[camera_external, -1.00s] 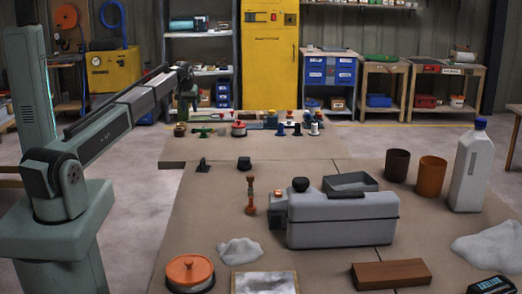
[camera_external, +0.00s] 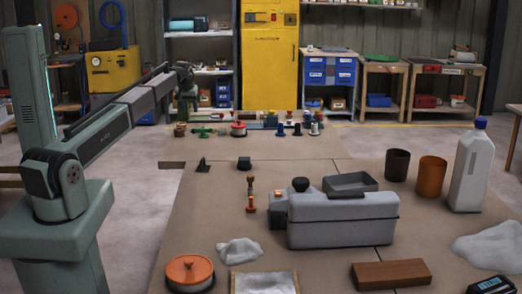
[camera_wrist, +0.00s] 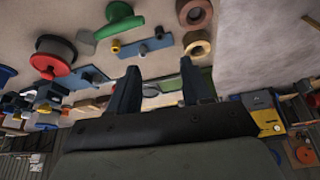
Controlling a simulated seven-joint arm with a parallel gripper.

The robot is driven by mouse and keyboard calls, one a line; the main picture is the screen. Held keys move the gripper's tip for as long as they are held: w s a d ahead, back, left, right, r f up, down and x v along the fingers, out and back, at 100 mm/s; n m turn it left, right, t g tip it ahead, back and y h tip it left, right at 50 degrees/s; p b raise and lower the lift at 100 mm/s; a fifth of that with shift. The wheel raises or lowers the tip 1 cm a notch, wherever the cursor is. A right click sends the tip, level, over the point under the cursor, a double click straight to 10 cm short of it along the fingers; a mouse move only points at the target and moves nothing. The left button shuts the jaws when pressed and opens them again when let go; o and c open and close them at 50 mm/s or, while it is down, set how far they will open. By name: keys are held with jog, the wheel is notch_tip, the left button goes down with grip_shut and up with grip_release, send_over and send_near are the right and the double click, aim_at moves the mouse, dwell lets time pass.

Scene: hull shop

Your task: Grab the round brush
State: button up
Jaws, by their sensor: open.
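I cannot pick out the round brush with certainty in either view. A slim upright orange-brown piece (camera_external: 250,194) stands near the middle of the near table, left of the grey case, but it is too small to tell what it is. My gripper (camera_wrist: 157,86) is open and empty in the wrist view, with its two dark fingers apart. In the external view it hangs over the left part of the far table, far from the orange-brown piece. Ahead of the fingers in the wrist view are a blue bar (camera_wrist: 147,46), a brown ring (camera_wrist: 197,44) and a green piece (camera_wrist: 115,19).
A red-rimmed spool (camera_wrist: 53,56) lies left in the wrist view.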

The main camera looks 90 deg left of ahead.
jog(key=shift+o, duration=0.7)
jog(key=shift+w, duration=0.15)
